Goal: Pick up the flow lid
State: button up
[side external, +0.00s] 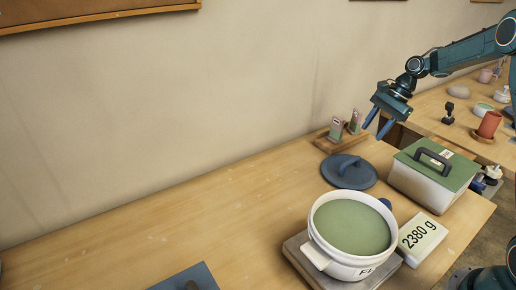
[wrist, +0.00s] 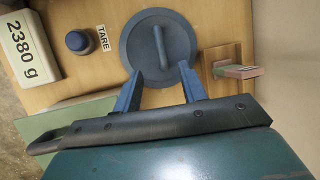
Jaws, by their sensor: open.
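A round blue-grey lid (side external: 341,175) with a bar handle lies flat on the wooden table behind a white pot. It also shows in the wrist view (wrist: 146,60), where its handle (wrist: 160,47) lies just beyond my fingertips. My gripper (side external: 376,127) is open and empty, in the air above and to the right of the lid. In the wrist view my two fingers (wrist: 160,74) overlap the lid's near edge, with a gap between them. The white pot (side external: 319,258) holds green contents and has a partly visible label starting "FL".
The pot stands on a scale (side external: 304,262) beside a "2380 g" display (side external: 421,238). A white box with a green handled lid (side external: 427,182) stands right of the round lid. A small wooden stand (side external: 335,147) is behind it. The table's left side is largely clear.

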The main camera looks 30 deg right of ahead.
aim_at(352, 160)
jog(key=shift+f, duration=0.15)
jog(key=shift+x, duration=4.2)
jog(key=shift+x, duration=2.6)
grip_shut()
